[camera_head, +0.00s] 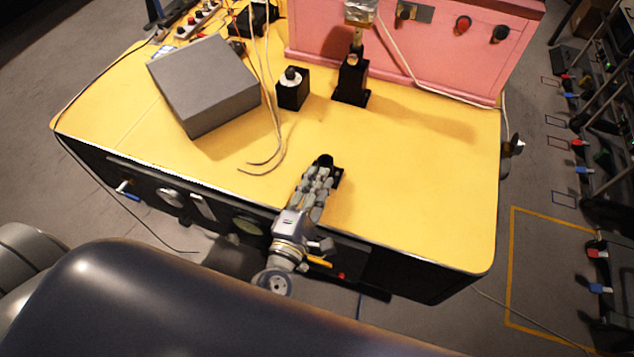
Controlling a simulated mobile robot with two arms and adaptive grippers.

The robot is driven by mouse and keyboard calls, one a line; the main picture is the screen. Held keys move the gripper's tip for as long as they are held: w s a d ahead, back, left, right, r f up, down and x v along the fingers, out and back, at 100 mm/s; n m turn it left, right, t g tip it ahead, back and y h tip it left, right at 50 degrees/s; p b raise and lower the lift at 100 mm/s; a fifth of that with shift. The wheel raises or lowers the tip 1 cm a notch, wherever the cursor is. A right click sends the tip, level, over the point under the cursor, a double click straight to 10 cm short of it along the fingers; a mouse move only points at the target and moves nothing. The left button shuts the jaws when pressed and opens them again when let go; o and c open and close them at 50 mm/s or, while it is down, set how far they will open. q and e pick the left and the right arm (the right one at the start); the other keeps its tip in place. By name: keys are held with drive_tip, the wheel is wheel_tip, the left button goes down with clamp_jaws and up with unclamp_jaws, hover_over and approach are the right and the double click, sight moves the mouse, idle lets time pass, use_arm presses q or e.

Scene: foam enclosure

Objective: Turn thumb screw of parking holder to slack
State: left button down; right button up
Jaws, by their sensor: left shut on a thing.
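My left gripper (320,172) reaches over the front edge of the yellow table. Its grey fingers are shut on a small black piece (337,174), which looks like part of a black holder standing at the tabletop. The fingers cover most of this piece, so I cannot make out a thumb screw or its turn. Two other black holders stand farther back. One is a short block (293,92) with a round knob on top. The other is a taller stand (352,80) with a metallic piece above it. My right gripper is not in view.
The yellow tabletop (430,180) is clear to the right of my gripper. A grey box (205,85) sits at the back left, with loose pale cables (272,140) beside it. A pink foam wall (420,60) closes the back. A rack (605,150) stands at far right.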

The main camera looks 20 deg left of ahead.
use_arm(q)
drive_tip(key=shift+n, duration=0.4)
drive_tip(key=c, duration=1.5)
unclamp_jaws()
drive_tip(key=shift+s, duration=0.1)
